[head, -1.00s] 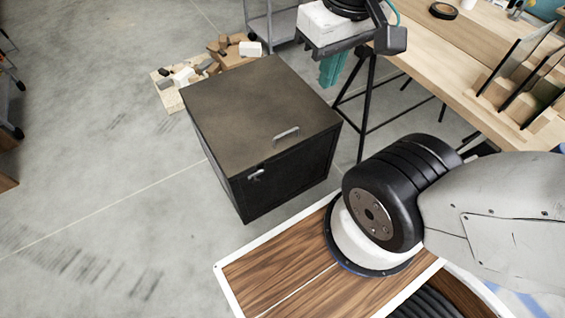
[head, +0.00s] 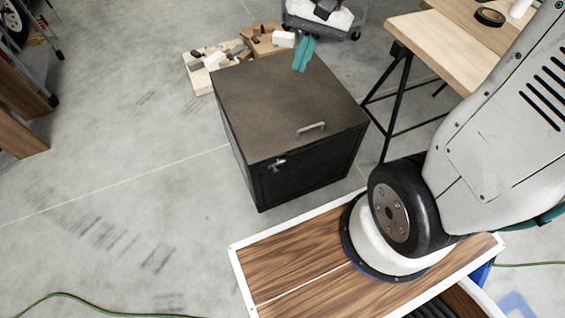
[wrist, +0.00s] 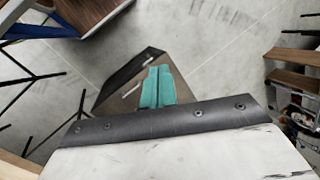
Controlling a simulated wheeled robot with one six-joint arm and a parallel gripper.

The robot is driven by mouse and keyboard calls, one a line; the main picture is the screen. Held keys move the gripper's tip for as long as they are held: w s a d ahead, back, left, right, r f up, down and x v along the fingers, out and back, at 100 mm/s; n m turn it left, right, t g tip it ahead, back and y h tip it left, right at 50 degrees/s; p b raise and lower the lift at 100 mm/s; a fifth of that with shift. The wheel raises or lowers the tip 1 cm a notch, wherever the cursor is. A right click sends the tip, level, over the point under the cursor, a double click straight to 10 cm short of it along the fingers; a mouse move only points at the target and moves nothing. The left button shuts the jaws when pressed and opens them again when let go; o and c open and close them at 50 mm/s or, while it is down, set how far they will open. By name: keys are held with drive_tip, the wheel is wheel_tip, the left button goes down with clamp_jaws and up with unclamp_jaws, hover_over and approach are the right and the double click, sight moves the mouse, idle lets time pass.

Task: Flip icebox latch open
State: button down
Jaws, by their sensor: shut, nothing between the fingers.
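The icebox (head: 285,100) is a dark box with a brown lid standing on the floor. A grey bar handle (head: 311,128) sits on its lid near the front edge. A small light metal latch (head: 277,165) is on the dark front face, just below the lid edge. My gripper (head: 300,68), with teal fingers, is shut and empty; it appears over the far edge of the lid, apart from the latch. In the wrist view the teal fingers (wrist: 158,72) point toward the icebox (wrist: 128,98), whose lid handle (wrist: 131,90) shows; I cannot make out the latch there.
Wood offcuts (head: 240,52) lie on a board behind the icebox. A wooden workbench (head: 436,45) on black trestle legs stands to the right. The floor left of and in front of the icebox is open. A green cable (head: 85,306) lies at the lower left.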

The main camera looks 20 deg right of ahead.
drive_tip(key=w+f+m+y, duration=0.2)
drive_tip(key=w+f+m, duration=0.2)
drive_tip(key=w+f, duration=0.5)
drive_tip(key=m+y, duration=0.1)
drive_tip(key=m, duration=0.2)
hover_over(282, 163)
drive_tip(key=w+d, duration=0.1)
drive_tip(key=d, duration=0.1)
wheel_tip(282, 163, down, 13)
drive_tip(key=s+d+f+m, duration=0.1)
drive_tip(key=f+m, duration=0.1)
drive_tip(key=f, duration=0.5)
drive_tip(key=d+f+m, duration=0.1)
drive_tip(key=f+m, duration=0.1)
drive_tip(key=f, duration=0.6)
drive_tip(key=s+d+f+m, duration=0.1)
drive_tip(key=f+m, duration=0.2)
drive_tip(key=f, duration=0.5)
drive_tip(key=shift+s+d+f+t, duration=0.25)
drive_tip(key=shift+s+d+t, duration=0.05)
drive_tip(key=shift+d, duration=0.05)
drive_tip(key=x, duration=1)
drive_tip(key=shift+a+r, duration=0.1)
drive_tip(key=shift+a, duration=0.05)
